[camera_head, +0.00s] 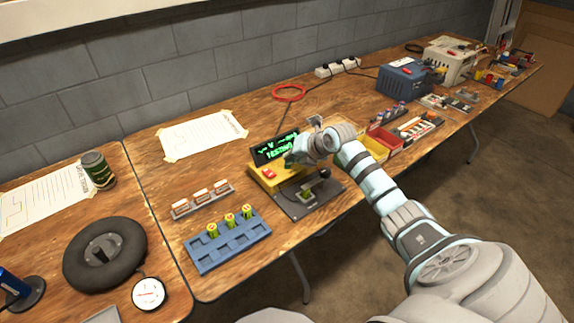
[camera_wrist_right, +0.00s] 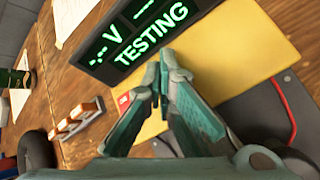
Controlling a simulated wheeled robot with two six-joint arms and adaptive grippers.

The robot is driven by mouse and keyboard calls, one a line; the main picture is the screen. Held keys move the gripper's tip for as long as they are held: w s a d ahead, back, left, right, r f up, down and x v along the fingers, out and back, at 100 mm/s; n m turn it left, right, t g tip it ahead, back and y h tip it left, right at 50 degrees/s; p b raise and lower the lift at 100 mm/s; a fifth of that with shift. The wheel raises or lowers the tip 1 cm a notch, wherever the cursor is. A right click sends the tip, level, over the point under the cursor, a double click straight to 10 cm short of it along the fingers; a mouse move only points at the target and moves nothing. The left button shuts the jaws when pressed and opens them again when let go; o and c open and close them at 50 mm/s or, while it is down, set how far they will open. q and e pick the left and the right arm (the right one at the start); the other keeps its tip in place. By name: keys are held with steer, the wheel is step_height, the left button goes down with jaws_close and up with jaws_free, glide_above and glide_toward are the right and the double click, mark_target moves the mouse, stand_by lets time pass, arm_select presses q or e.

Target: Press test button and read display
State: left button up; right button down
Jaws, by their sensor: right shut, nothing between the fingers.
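The yellow tester (camera_head: 264,183) stands on the wooden table with a black display (camera_head: 264,153). In the right wrist view the display (camera_wrist_right: 143,32) shows green "-.- V ---" and "TESTING". A red test button (camera_head: 269,174) is on the tester's yellow face; part of it (camera_wrist_right: 123,99) shows left of my fingers in the right wrist view. My right gripper (camera_head: 289,160) is shut and empty, just in front of the display and over the yellow face (camera_wrist_right: 260,48). In the right wrist view the fingertips (camera_wrist_right: 158,76) are beside the button; I cannot tell contact. My left gripper is not in view.
A dark plate with a knobbed lever (camera_head: 324,174) adjoins the tester. Red and yellow bins (camera_head: 384,139) stand to the right. A taped paper (camera_head: 203,135) lies behind.

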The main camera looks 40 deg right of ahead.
steer(key=shift+r+p, duration=0.75)
steer(key=shift+r, duration=0.1)
step_height(320, 180, up, 5)
steer(key=p, duration=0.4)
stand_by(0.4)
stand_by(0.4)
